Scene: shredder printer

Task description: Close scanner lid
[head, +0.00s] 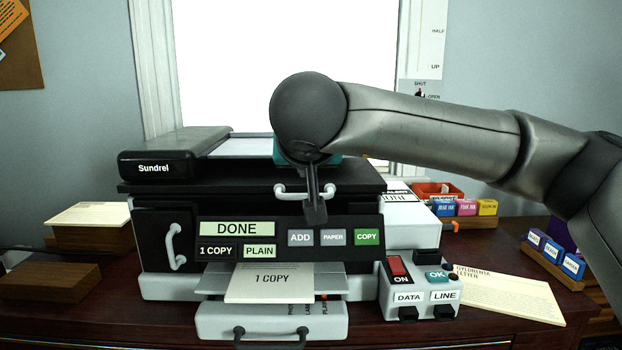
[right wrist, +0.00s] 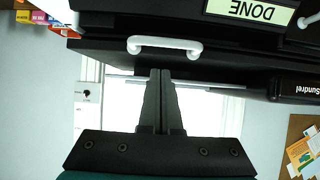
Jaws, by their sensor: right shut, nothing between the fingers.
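The black scanner lid (head: 230,188) lies level on top of the printer (head: 155,287) in the head view, with no clear gap beneath it. A white handle (head: 291,192) is on its front edge. My right gripper (head: 316,214) is shut and empty, its fingers pointing down in front of the lid beside the handle and hiding part of it. In the right wrist view, upside down, the handle (right wrist: 165,46) and the lid (right wrist: 215,62) show just beyond the shut fingertips (right wrist: 160,75). Whether they touch is unclear. My left gripper is not in view.
A "DONE" display (head: 237,229) and buttons face front. A switch box (head: 422,286), a letter (head: 508,293) and ink boxes (head: 466,208) are at right. Wooden blocks (head: 50,283) are at left.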

